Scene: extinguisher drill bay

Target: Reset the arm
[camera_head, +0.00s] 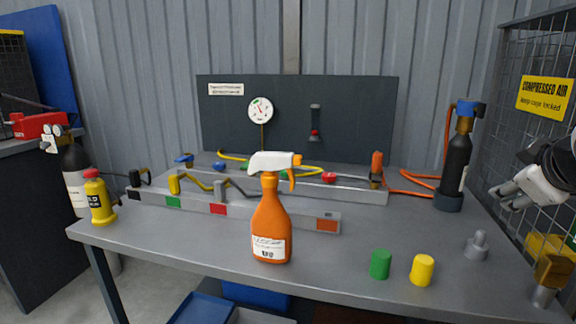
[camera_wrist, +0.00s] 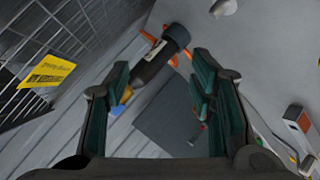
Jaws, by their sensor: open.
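My gripper (camera_head: 510,196) is at the right edge of the head view, raised beside the mesh cage and right of the grey table (camera_head: 345,262). Its jaws are open. In the wrist view its dark green finger pads (camera_wrist: 160,80) stand apart with nothing held between them. Beyond them the black cylinder (camera_wrist: 155,62) with a blue top shows, apart from the fingers. The same cylinder (camera_head: 455,165) stands upright at the table's back right in the head view, left of my gripper.
An orange spray bottle (camera_head: 271,225) stands at the table's front middle. Green (camera_head: 380,264) and yellow (camera_head: 422,270) cylinders and a grey knobbed piece (camera_head: 477,246) stand to its right. The mesh cage (camera_head: 530,75) bounds the right side. A yellow bottle (camera_head: 98,200) stands at the left.

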